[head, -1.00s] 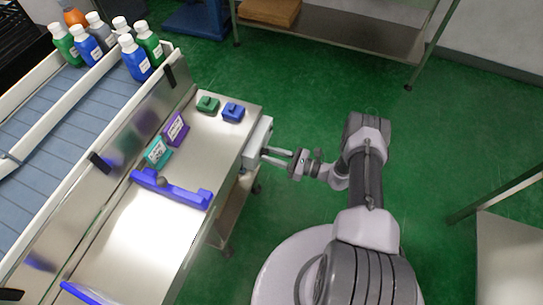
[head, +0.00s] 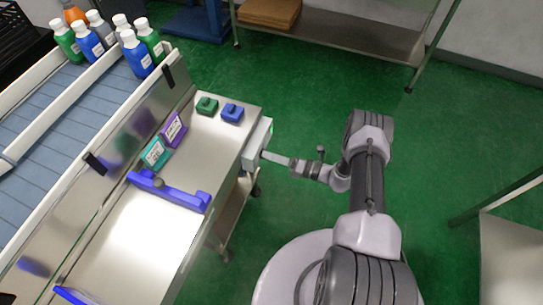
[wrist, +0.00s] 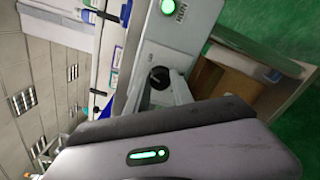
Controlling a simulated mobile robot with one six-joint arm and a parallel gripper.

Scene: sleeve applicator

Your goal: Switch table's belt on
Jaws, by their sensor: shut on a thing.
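The table's grey control box (head: 257,145) is fixed to the table's right end. In the wrist view it carries a black round knob (wrist: 159,76) and a green lamp (wrist: 193,17), which glows. My gripper (head: 266,156) is at the front of this box. In the wrist view its fingers (wrist: 172,88) are shut on the knob, with one finger on each side. The fingers look turned edge-on in the head view, where they hide the knob. The blue-grey belt (head: 50,125) runs along the table's far side; I cannot tell whether it moves.
Several bottles (head: 136,55) stand at the belt's far end. A green block (head: 207,105), a blue block (head: 232,112), a purple box (head: 173,130), a teal box (head: 155,154) and a blue bracket (head: 170,190) are on the steel table. Green floor lies open behind my arm.

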